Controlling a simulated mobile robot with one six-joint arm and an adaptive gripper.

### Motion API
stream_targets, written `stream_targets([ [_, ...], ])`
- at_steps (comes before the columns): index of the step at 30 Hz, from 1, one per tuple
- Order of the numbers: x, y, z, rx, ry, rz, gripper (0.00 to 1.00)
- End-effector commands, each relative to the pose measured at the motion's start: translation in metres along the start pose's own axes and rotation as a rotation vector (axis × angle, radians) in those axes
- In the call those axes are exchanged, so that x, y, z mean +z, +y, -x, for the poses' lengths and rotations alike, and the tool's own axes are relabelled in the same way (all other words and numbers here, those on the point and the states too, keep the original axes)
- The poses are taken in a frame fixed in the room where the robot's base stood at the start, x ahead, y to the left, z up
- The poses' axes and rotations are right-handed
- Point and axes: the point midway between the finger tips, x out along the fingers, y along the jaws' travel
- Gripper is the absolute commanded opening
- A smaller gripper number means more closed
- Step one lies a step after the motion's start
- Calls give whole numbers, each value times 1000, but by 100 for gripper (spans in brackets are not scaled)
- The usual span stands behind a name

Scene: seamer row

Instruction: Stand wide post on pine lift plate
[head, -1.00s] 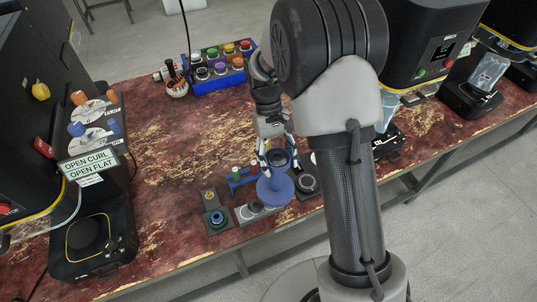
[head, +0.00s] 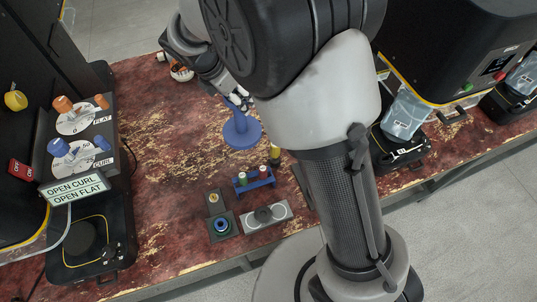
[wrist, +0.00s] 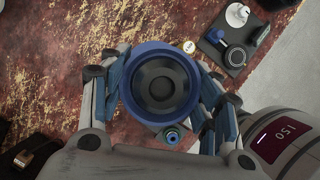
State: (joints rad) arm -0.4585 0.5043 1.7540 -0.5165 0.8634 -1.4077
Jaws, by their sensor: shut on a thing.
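The wide post, a blue piece with a broad round foot (head: 242,134), is held by my gripper (head: 238,101) over the worn red bench. In the wrist view my gripper's fingers (wrist: 163,85) close around the post's blue rim (wrist: 160,50), which has a dark round middle. The post looks roughly upright; I cannot tell its height over the bench. No plate is clearly the pine lift plate.
A small blue rack (head: 253,180) with coloured pegs stands behind the grey plate. A control box with orange and blue knobs (head: 82,135) and a black machine base (head: 90,240) are at left. Another black machine (head: 440,50) is at right. My arm hides the bench's back middle.

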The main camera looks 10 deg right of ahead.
Motion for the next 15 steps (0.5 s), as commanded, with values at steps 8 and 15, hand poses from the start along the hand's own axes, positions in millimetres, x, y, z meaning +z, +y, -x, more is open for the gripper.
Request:
stream_targets([
  [8,-14,6,-21,31,1,82,13],
  [15,-39,4,-81,29,2,79,13],
])
